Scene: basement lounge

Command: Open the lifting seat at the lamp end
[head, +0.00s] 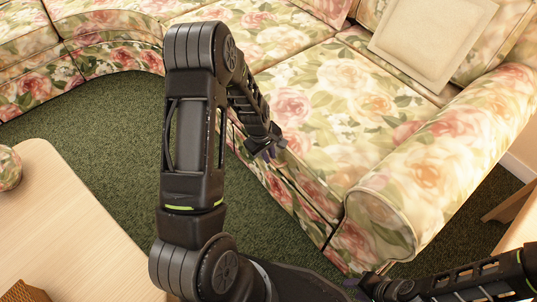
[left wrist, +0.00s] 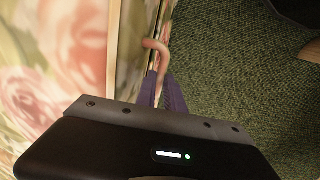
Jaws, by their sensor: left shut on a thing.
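The end seat (head: 335,95) of the floral sofa, next to the rolled armrest, looks closed and level in the head view. Its floral cloth (left wrist: 60,50) fills the left of the left wrist view. A pinkish loop-like pull (left wrist: 156,48) stands out at the seat's front edge. My left gripper (head: 268,150) is at that front edge, and its purple fingers (left wrist: 161,88) are shut on the pull. The pull is hidden behind the gripper in the head view. My right gripper (head: 372,288) is low by the armrest's front; its fingers are not clear. No lamp shows.
The rolled armrest (head: 430,165) bounds the seat on the right. A beige cushion (head: 432,35) leans at the back of the seat. A pale wooden table (head: 65,225) stands at the lower left, with green carpet (head: 110,125) between it and the sofa.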

